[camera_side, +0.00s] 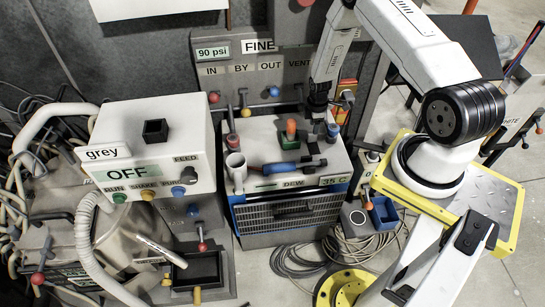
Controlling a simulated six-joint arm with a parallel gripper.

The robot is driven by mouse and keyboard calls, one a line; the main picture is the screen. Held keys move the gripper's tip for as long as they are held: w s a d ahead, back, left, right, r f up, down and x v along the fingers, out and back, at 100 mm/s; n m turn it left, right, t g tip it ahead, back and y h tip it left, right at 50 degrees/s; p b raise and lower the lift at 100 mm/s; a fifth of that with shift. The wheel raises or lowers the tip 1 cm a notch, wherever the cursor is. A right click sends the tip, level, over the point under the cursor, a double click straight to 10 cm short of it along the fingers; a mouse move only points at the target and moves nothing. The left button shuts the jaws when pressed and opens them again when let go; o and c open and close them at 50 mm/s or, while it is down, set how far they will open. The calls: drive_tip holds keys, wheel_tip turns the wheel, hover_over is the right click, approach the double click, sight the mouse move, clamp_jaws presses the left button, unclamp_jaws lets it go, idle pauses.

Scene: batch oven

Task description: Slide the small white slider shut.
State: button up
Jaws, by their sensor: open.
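My gripper (320,122) points down over the right rear part of the top of the grey unit (262,135) marked DEW. The jaws are open, and I see nothing held between them. I cannot pick out the small white slider for certain. A thin white bar (159,250) lies at a slant beside a black open box (197,270) at the lower left, well away from my gripper. It may be the slider, but its track and travel are too small to tell.
A grey box (146,122) with an OFF display and coloured buttons stands left. Near my gripper are a red-and-green knob (290,132), a blue-handled tool (280,169) and a white cup (236,168). A pale hose (88,240) and cables crowd the left side.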

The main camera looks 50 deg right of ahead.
sight(312, 141)
drive_tip(key=shift+f, duration=2.9)
clamp_jaws()
